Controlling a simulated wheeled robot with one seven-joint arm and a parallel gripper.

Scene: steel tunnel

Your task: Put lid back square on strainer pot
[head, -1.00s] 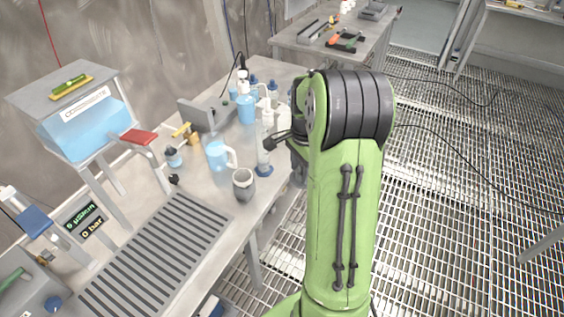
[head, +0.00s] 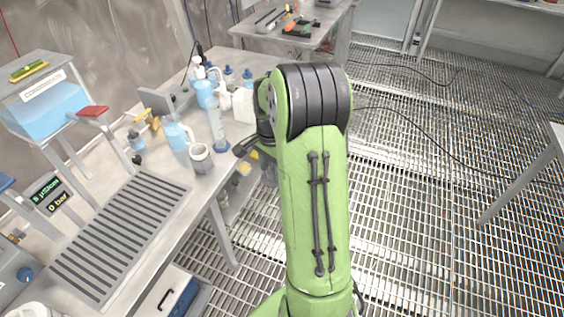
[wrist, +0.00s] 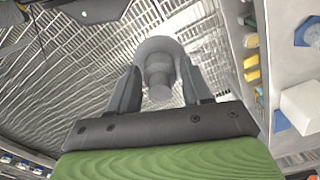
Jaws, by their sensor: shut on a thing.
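In the wrist view my gripper (wrist: 158,88) is shut on a grey rounded piece with a short knob, which looks like the lid (wrist: 156,48). The lid is held in the air, with metal grating far below it. In the head view my arm hides most of the gripper and the lid. I cannot identify the strainer pot for certain. A small grey open-topped vessel (head: 201,160) stands upright on the bench beside a blue jug (head: 177,138). A white round rim (head: 32,309) is cut off at the bottom left.
The steel bench (head: 205,187) holds a slotted drain grid (head: 115,235), a tall clear cylinder (head: 217,128), bottles and a white container (head: 243,106). A blue water tank (head: 45,108) stands at left. Yellow items (wrist: 251,62) sit below the bench edge. Grating floor at right is open.

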